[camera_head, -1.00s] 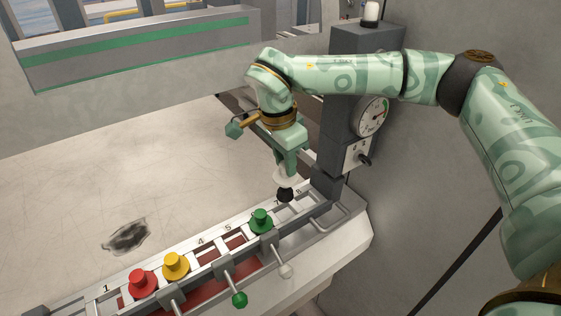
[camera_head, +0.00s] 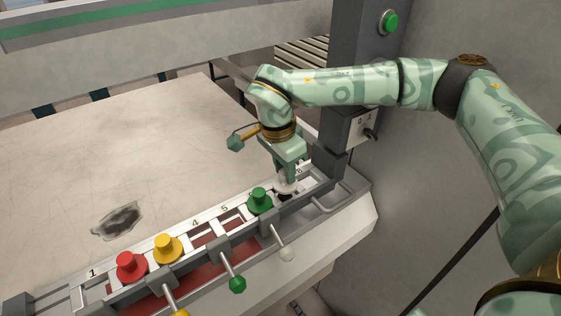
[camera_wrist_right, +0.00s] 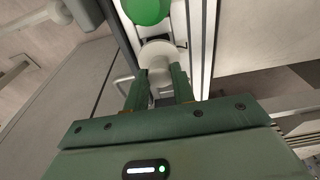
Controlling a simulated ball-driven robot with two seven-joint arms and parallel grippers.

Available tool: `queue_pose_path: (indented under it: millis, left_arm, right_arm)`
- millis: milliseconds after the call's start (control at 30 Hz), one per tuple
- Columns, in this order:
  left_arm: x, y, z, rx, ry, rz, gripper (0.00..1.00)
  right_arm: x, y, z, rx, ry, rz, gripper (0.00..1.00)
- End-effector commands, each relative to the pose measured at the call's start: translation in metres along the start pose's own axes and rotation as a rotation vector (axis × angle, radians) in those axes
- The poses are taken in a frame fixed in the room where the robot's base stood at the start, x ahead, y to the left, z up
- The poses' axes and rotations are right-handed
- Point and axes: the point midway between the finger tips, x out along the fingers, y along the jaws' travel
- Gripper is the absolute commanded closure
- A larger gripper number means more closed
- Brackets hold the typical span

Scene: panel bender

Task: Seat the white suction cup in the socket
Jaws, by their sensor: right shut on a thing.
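The white suction cup (camera_head: 286,188) is held by my right gripper (camera_head: 288,176), at the right end of the slotted rail (camera_head: 215,217). In the right wrist view the white cup (camera_wrist_right: 160,52) sits between the two fingertips of my right gripper (camera_wrist_right: 160,78), with its wide disc facing away. A dark part shows just under the cup in the head view. The cup is low over the socket beside the green cup (camera_head: 260,201). The gripper and cup hide most of that socket, and I cannot tell whether the cup touches it. My left gripper is out of view.
A red cup (camera_head: 131,268) and a yellow cup (camera_head: 167,249) stand farther left on the rail. Levers with a green ball (camera_head: 237,284) and a white ball (camera_head: 287,254) stick out in front. A grey column (camera_head: 350,75) rises close behind. The metal table (camera_head: 60,175) is clear.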

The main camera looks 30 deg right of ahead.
Motion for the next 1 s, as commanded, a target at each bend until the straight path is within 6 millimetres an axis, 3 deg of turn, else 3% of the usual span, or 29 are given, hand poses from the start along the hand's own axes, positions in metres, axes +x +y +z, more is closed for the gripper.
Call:
queue_pose_path:
  millis: [433, 467, 533, 833, 1000]
  left_arm:
    - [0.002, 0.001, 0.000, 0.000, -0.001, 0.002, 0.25]
    - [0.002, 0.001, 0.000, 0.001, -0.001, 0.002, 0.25]
    - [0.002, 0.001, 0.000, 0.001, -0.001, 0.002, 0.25]
    - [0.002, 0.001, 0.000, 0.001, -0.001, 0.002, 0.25]
    - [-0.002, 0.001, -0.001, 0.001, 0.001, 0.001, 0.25]
  right_arm:
    - [0.009, 0.000, 0.001, 0.000, 0.000, -0.001, 1.00]
    - [0.009, 0.000, 0.001, 0.000, 0.000, -0.001, 0.67]
    - [0.009, 0.000, 0.001, 0.000, 0.000, -0.001, 0.50]
    - [0.007, 0.000, 0.001, 0.000, 0.000, -0.001, 0.50]
    - [-0.015, -0.001, 0.001, 0.000, 0.000, -0.005, 0.50]
